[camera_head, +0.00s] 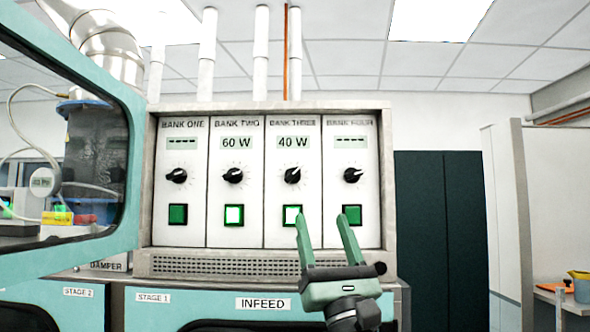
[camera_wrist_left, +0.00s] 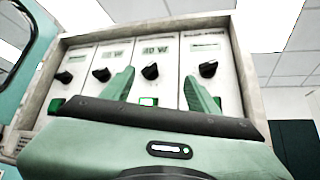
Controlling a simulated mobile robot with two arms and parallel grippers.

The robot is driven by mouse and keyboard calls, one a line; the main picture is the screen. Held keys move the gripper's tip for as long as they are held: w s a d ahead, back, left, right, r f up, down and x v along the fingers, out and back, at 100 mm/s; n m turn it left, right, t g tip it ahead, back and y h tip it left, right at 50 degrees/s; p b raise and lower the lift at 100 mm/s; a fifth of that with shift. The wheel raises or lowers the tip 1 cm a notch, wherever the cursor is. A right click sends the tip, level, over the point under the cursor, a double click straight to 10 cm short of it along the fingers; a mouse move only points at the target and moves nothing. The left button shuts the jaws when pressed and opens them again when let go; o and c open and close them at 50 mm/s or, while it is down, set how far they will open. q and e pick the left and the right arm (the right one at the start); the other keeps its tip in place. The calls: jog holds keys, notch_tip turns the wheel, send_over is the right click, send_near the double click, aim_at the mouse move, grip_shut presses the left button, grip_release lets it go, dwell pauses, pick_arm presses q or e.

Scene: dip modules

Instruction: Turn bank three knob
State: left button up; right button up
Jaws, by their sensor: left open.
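The bank three knob (camera_head: 292,175) is a black pointer knob on the white bank three module, under a display reading 40 W. In the left wrist view the same knob (camera_wrist_left: 150,71) shows between my finger tips. The bank three button (camera_head: 292,214) is lit white in a green frame; a fingertip overlaps its lower right edge in the head view. My left gripper (camera_head: 323,217) is open and empty, fingers pointing up, below the knob and to its right. It also shows in the left wrist view (camera_wrist_left: 160,90). My right gripper is not in view.
Bank one (camera_head: 176,175), bank two (camera_head: 233,175) and bank four (camera_head: 353,175) knobs stand in the same row. Bank two reads 60 W; banks one and four show dashes. A teal-framed glass door (camera_head: 128,110) stands at the left. A vent grille (camera_head: 225,265) lies below the modules.

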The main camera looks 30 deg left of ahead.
aim_at(294, 176)
pick_arm(q)
jog(key=w+a+r+n+g+h+p, duration=0.1)
jog(key=a+r+n+h, duration=0.1)
jog(key=a+r+n, duration=0.1)
jog(key=w+a+r+n+g+h+p, duration=0.1)
jog(key=w+a+r+n+g+p, duration=0.1)
jog(key=a+r+n, duration=0.1)
jog(key=w+a+r+n+g+h+p, duration=0.1)
jog(key=w+a+r+n+h+p, duration=0.1)
jog(key=a+r+n, duration=0.1)
jog(key=shift+w+a+r+n+h, duration=0.15)
jog(key=shift+a+r+n+h, duration=0.15)
jog(key=shift+r, duration=0.2)
jog(key=shift+w+d, duration=0.1)
